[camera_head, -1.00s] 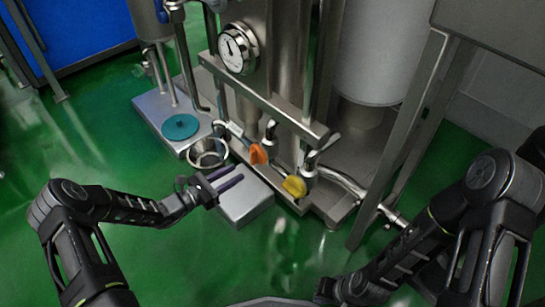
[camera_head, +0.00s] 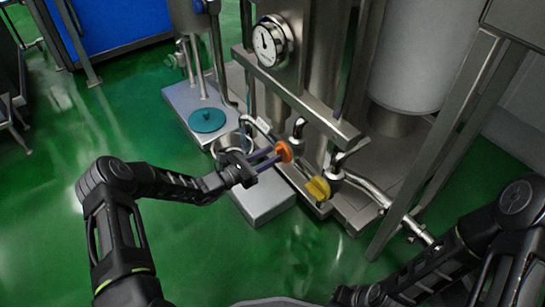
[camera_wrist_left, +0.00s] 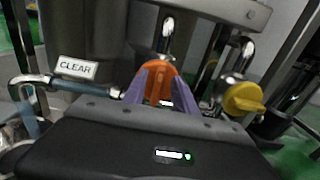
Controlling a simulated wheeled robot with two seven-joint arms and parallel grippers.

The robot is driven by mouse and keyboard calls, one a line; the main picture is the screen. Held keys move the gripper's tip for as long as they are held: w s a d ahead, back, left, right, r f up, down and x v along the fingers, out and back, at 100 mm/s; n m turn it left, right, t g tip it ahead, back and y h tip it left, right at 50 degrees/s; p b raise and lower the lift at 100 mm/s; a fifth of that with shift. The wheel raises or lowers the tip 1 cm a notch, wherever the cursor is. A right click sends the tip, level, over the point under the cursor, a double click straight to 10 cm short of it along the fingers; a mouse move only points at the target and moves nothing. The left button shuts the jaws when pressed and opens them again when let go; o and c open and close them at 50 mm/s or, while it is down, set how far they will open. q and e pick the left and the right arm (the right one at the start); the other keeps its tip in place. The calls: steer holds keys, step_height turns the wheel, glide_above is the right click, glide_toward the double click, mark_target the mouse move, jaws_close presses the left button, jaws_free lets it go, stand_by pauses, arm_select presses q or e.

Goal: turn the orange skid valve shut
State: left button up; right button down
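The orange valve handle (camera_head: 284,151) sits on the skid's pipework, left of a yellow valve handle (camera_head: 318,188). My left gripper (camera_head: 273,158) reaches it from the left, with its purple fingers apart and their tips at the handle. In the left wrist view, the orange handle (camera_wrist_left: 164,68) shows between and above the two finger tips (camera_wrist_left: 163,82). I cannot tell whether the fingers touch it. My right gripper (camera_head: 350,296) is dark and partly cut off at the bottom edge of the head view, away from the valves; its fingers are unclear.
A steel pot (camera_head: 232,143) stands behind my left gripper, near a teal disc (camera_head: 207,120) on the skid. A round gauge (camera_head: 270,43) and a steel rail (camera_head: 305,105) are above the valves. A "CLEAR" label (camera_wrist_left: 76,67) hangs left of the orange handle. Green floor lies open in front.

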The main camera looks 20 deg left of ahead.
arm_select(q)
steer(key=shift+w+d, duration=0.4)
steer(key=shift+w, duration=0.1)
jaws_close()
stand_by(0.3)
